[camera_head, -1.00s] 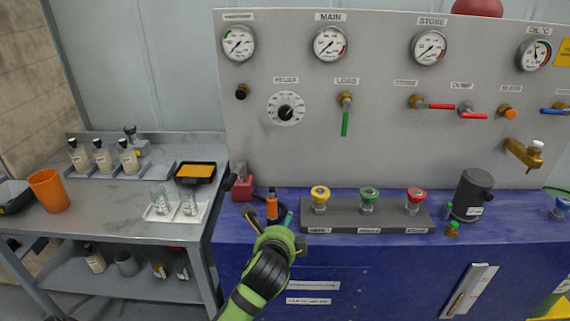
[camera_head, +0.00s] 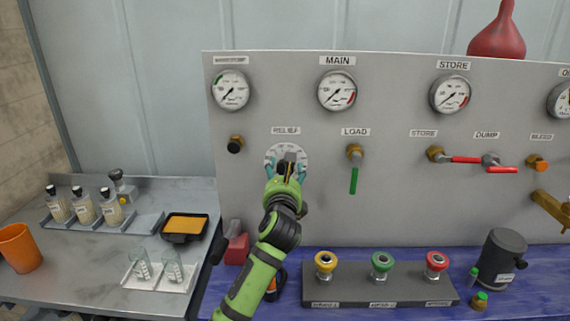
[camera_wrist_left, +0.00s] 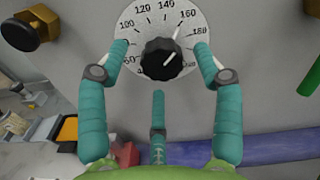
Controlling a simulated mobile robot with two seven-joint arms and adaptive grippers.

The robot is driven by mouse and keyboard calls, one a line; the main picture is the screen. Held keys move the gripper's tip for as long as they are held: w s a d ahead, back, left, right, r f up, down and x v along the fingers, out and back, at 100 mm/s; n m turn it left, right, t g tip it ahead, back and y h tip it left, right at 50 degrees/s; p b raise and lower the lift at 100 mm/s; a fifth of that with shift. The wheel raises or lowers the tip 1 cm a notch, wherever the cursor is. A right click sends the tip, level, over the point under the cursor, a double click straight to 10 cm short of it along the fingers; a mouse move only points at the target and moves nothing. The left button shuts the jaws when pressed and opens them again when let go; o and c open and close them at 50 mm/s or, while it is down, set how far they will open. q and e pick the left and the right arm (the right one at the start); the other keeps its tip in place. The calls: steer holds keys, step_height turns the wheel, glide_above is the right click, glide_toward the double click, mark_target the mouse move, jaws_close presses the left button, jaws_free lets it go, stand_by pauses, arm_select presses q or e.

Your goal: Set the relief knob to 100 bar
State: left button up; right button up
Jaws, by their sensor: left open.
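The relief knob (camera_wrist_left: 163,60) is black and round, on a white numbered dial (camera_wrist_left: 140,20) on the grey panel. In the wrist view its white pointer mark leans up and right, towards about 160. My left gripper (camera_head: 285,170) is in front of the dial in the head view and hides most of the knob there. In the wrist view the teal fingers of my left gripper (camera_wrist_left: 160,62) are spread, with one left of the knob, one right and one below. They look apart from the knob. My right gripper is not in view.
The load valve with its green handle (camera_head: 354,180) is to the right of the dial, and a small black knob (camera_head: 235,145) to the left. Gauges (camera_head: 230,90) sit above. Yellow, green and red buttons (camera_head: 381,262) stand on the blue bench below.

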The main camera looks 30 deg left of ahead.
mark_target(284, 167)
arm_select(q)
steer(key=x, duration=0.2)
steer(key=shift+w+a+f, duration=0.1)
steer(key=shift+w+a, duration=0.05)
steer(key=shift+w, duration=0.1)
steer(key=shift+w+a, duration=0.3)
steer(key=shift+w, duration=0.15)
steer(key=shift+f, duration=0.1)
steer(key=c, duration=1.1)
steer(key=shift+r, duration=0.2)
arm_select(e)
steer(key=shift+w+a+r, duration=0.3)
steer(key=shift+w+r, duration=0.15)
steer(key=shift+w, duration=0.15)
